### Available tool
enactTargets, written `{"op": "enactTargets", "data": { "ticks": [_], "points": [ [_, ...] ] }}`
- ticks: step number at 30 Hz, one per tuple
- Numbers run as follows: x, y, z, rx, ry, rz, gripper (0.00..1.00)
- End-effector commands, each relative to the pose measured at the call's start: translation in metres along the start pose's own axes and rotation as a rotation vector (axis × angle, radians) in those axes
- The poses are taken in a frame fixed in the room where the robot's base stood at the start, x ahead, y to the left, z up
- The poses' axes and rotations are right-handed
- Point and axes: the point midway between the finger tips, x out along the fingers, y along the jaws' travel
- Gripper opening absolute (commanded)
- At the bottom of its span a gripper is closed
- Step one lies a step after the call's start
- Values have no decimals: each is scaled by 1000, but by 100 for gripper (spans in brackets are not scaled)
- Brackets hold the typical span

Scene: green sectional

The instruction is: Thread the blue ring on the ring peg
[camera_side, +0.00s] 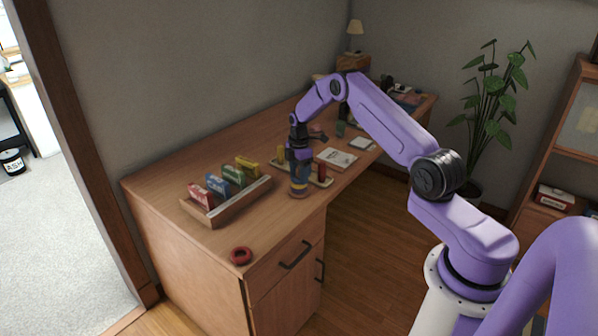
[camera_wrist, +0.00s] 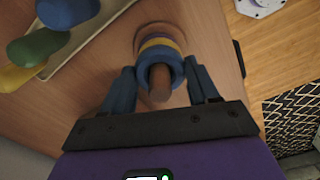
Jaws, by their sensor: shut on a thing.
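The ring peg (camera_wrist: 160,84) is a brown wooden post on a round base (camera_side: 298,194) near the desk's front edge. The blue ring (camera_wrist: 149,60) is around the post in the wrist view, with the post's tip standing out through its hole. A yellow ring (camera_wrist: 158,42) lies beyond it around the post, with another bluish ring beyond that. My gripper (camera_wrist: 163,78) is shut on the blue ring, one finger on each side; in the side view my gripper (camera_side: 300,168) is directly over the peg and partly hides the rings.
A red ring (camera_side: 241,256) lies on the desk's near corner. A wooden rack (camera_side: 232,203) of coloured boxes stands left of the peg. A book (camera_side: 336,158) lies farther right. Open desk lies between rack and red ring.

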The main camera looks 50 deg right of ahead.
Motion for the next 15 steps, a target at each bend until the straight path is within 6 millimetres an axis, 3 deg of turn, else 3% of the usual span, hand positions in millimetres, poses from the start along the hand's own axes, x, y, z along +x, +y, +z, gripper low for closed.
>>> {"op": "enactTargets", "data": {
  "ticks": [6, 7, 9, 15],
  "points": [
    [0, 0, 0, 0, 0, 1, 31],
    [0, 0, 0, 0, 0, 1, 66],
    [0, 0, 0, 0, 0, 0, 89],
    [0, 0, 0, 0, 0, 0, 89]
  ]
}}
